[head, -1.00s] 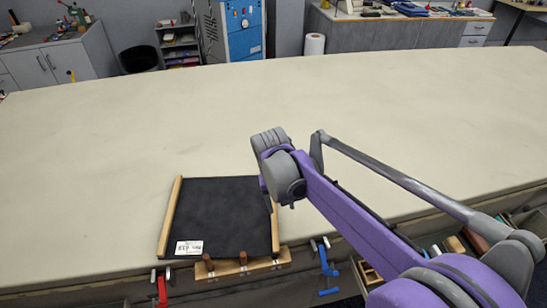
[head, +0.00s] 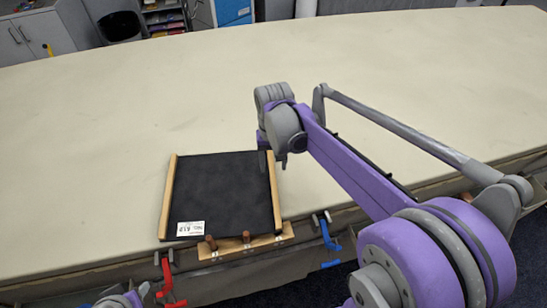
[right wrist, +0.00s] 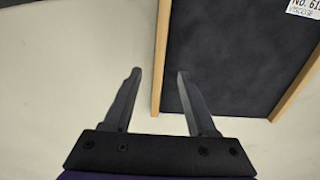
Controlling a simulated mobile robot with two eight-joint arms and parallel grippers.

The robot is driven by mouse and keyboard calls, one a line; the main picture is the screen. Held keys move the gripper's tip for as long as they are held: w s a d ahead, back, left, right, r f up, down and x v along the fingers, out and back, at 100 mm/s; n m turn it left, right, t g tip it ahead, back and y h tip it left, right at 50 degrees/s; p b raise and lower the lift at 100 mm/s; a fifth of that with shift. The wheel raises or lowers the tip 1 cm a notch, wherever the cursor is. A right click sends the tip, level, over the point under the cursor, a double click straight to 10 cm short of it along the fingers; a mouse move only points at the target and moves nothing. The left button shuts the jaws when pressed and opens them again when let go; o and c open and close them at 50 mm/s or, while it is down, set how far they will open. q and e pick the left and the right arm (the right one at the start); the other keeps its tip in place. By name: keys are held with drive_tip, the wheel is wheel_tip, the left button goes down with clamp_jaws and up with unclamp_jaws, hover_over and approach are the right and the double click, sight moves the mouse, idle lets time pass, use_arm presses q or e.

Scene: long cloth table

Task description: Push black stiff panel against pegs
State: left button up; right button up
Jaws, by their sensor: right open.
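The black stiff panel (head: 225,190) lies flat near the table's front edge, between two wooden rails, with a white label at its near left corner. Brown pegs (head: 210,242) stand on a wooden strip (head: 250,248) along its near edge; I cannot tell whether panel and pegs touch. My right gripper (head: 265,165) is over the panel's far right corner, partly hidden by its own wrist. In the right wrist view my right gripper (right wrist: 158,72) is open and empty, its fingers apart above a rail's end (right wrist: 158,95). Only a bit of my left arm shows at the bottom; its gripper does not.
A red clamp (head: 167,280) and a blue clamp (head: 328,235) hang at the front edge, either side of the strip. The cloth table (head: 170,90) is bare beyond the panel and to its left. My right arm covers part of the right side.

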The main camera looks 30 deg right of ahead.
sight(273, 182)
wheel_tip(273, 182, down, 8)
drive_tip(key=shift+f, duration=0.15)
drive_tip(key=shift+c, duration=0.3)
clamp_jaws()
idle(0.8)
idle(0.4)
drive_tip(key=shift+o, duration=0.3)
unclamp_jaws()
